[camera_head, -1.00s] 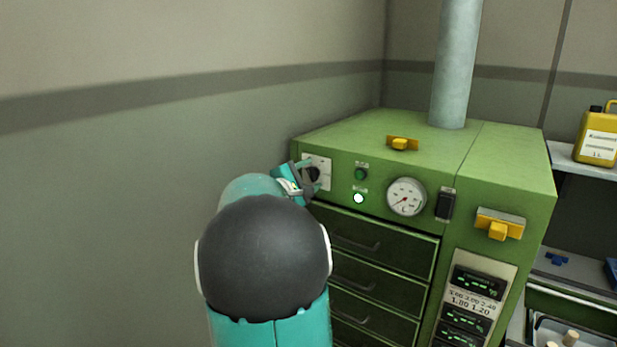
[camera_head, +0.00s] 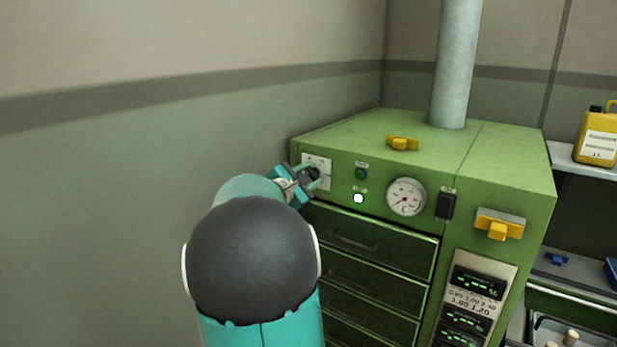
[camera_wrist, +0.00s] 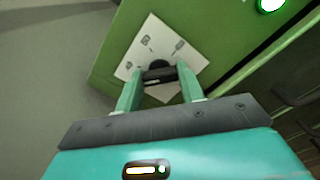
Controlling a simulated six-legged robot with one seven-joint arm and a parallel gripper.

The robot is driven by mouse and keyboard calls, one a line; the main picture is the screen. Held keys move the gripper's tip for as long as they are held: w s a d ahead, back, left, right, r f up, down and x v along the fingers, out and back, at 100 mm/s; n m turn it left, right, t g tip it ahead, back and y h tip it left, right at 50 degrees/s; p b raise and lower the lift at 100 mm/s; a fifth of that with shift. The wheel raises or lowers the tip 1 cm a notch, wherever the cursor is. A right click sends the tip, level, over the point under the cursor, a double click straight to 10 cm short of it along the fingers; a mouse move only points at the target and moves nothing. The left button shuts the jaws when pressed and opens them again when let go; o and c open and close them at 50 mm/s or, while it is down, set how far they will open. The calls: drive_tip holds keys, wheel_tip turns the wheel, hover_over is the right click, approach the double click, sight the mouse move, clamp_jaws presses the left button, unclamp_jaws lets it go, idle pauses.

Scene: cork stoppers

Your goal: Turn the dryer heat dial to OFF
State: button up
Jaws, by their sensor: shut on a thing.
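The dryer (camera_head: 400,165) is a green cabinet, with its heat dial on a white plate (camera_head: 318,163) at the upper left of its front. In the wrist view the dial (camera_wrist: 158,68) is a black knob on the white plate (camera_wrist: 186,52), which has small dark markings too small to read. My gripper (camera_wrist: 159,76) is shut on the dial, one finger on each side. In the head view my gripper (camera_head: 312,178) covers most of the dial, so its pointer cannot be read.
Right of the dial are a green button (camera_head: 361,173), a lit white lamp (camera_head: 358,198), a round gauge (camera_head: 406,197) and a black switch (camera_head: 445,204). Drawers (camera_head: 375,248) lie below. A wall (camera_head: 100,220) stands close on the left. A yellow jug (camera_head: 596,138) stands on a shelf.

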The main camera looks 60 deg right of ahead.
drive_tip(key=n, duration=0.4)
drive_tip(key=shift+n, duration=0.3)
drive_tip(key=shift+f+n, duration=0.1)
drive_tip(key=shift+n, duration=1.5)
drive_tip(key=o, duration=1)
drive_tip(key=shift+a, duration=0.15)
drive_tip(key=w+a, duration=0.2)
drive_tip(key=a, duration=1.1)
drive_tip(key=shift+a, duration=0.25)
drive_tip(key=shift+w, duration=0.1)
